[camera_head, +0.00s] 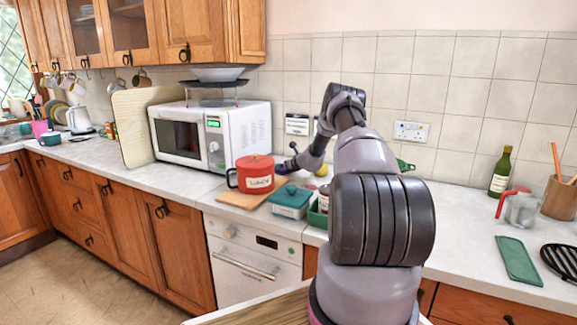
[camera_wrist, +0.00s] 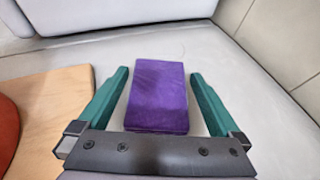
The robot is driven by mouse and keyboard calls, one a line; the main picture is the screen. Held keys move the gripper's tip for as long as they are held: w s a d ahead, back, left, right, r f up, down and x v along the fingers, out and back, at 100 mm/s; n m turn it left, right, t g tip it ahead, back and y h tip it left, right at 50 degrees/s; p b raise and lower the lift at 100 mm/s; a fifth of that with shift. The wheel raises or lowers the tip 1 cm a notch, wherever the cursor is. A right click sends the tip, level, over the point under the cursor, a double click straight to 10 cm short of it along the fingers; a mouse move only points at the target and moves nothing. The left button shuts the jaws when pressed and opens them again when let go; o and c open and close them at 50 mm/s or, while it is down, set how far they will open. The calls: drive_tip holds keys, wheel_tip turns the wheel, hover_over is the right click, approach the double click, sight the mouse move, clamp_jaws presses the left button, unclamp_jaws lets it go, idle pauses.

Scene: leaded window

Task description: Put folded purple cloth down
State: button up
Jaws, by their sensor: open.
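The folded purple cloth (camera_wrist: 158,98) lies as a neat block on the pale counter in the wrist view. My gripper (camera_wrist: 159,73) is open around it, with one green finger on each side. A narrow strip of counter shows between each finger and the cloth, so neither finger appears to touch it. In the head view my arm reaches over the counter behind the red pot, with my gripper (camera_head: 287,165) low near the wall. The cloth cannot be made out there.
A red pot (camera_head: 256,175) stands on a wooden board (camera_head: 237,200), whose edge is left of my gripper in the wrist view (camera_wrist: 60,105). A white microwave (camera_head: 238,132) and a teal-lidded box (camera_head: 291,199) are close by. The tiled wall is behind.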

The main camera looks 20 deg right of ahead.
drive_tip(key=v, duration=0.9)
drive_tip(key=shift+s+r, duration=0.1)
drive_tip(key=shift+s, duration=0.1)
drive_tip(key=shift+s+r, duration=0.2)
drive_tip(key=s+a+r+n+g+y, duration=0.1)
drive_tip(key=s+a+r+n+y, duration=0.1)
drive_tip(key=a+r+n, duration=0.45)
drive_tip(key=s+a+r+n+g+y, duration=0.1)
drive_tip(key=s+a+r+n, duration=0.2)
drive_tip(key=a+r, duration=0.65)
drive_tip(key=s+a+r+n+g, duration=0.3)
drive_tip(key=s+a+r+n, duration=0.4)
drive_tip(key=s+r, duration=0.4)
drive_tip(key=s+a+r+n+g+h, duration=0.1)
drive_tip(key=s+a+r+n, duration=0.15)
drive_tip(key=s, duration=0.55)
drive_tip(key=s+a+r+n, duration=0.2)
drive_tip(key=s+r+n, duration=0.1)
drive_tip(key=s, duration=0.6)
drive_tip(key=s+a+r+n+g+h, duration=0.1)
drive_tip(key=s+a+r+n, duration=0.2)
drive_tip(key=s, duration=0.5)
drive_tip(key=s+d+f+n+t+h, duration=0.1)
drive_tip(key=s+n, duration=0.3)
drive_tip(key=s, duration=0.6)
drive_tip(key=shift+d+h, duration=0.65)
drive_tip(key=shift+h, duration=0.05)
